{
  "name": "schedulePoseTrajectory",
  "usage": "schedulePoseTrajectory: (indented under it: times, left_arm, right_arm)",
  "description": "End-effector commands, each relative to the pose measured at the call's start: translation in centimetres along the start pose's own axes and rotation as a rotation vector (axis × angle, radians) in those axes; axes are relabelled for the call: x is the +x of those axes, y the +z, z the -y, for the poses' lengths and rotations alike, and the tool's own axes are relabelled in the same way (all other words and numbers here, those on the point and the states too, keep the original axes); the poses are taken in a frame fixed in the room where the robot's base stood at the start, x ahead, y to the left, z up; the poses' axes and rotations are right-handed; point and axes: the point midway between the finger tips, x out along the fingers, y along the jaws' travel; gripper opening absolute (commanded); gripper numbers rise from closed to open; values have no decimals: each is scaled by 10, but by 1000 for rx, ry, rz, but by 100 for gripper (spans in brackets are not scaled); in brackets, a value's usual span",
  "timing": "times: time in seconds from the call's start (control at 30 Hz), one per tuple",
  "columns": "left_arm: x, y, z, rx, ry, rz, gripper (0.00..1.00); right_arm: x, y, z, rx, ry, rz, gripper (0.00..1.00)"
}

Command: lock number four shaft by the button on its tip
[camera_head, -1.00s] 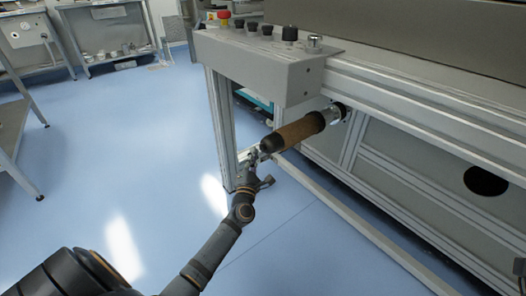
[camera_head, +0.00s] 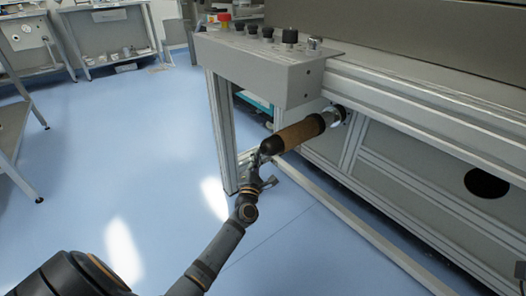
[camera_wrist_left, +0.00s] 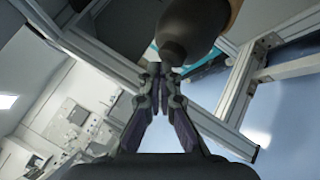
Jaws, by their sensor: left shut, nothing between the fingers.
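A shaft carrying a brown roll (camera_head: 301,133) sticks out from the machine frame below the control box. Its near end is a dark rounded tip (camera_head: 271,146), large at the top of the left wrist view (camera_wrist_left: 173,50). No number is readable on it, and I cannot make out a button. My left gripper (camera_head: 257,159) is at the near end of this tip. In the left wrist view its fingers (camera_wrist_left: 158,72) are shut and empty, just below the tip's end. I cannot tell whether they touch it. My right gripper is not in view.
The grey control box (camera_head: 262,72) with several knobs sits above the shaft, on a metal frame leg (camera_head: 219,130). The machine's rails and panels (camera_head: 400,165) fill the right side. The blue floor (camera_head: 120,150) at left is clear; workbenches (camera_head: 105,30) stand at the back.

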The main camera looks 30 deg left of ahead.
Motion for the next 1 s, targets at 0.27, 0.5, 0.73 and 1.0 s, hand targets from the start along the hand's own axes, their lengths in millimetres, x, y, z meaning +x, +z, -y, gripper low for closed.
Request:
schedulePoseTrajectory:
  times: [0.27,0.5,0.73,1.0]
  left_arm:
    - [0,0,0,0,0,0,0]
    - [0,0,0,0,0,0,0]
    - [6,4,4,-1,1,0,0]
    - [7,5,4,0,1,1,0]
  right_arm:
    - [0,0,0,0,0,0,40]
    - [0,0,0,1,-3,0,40]
    - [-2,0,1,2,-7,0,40]
    - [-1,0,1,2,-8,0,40]
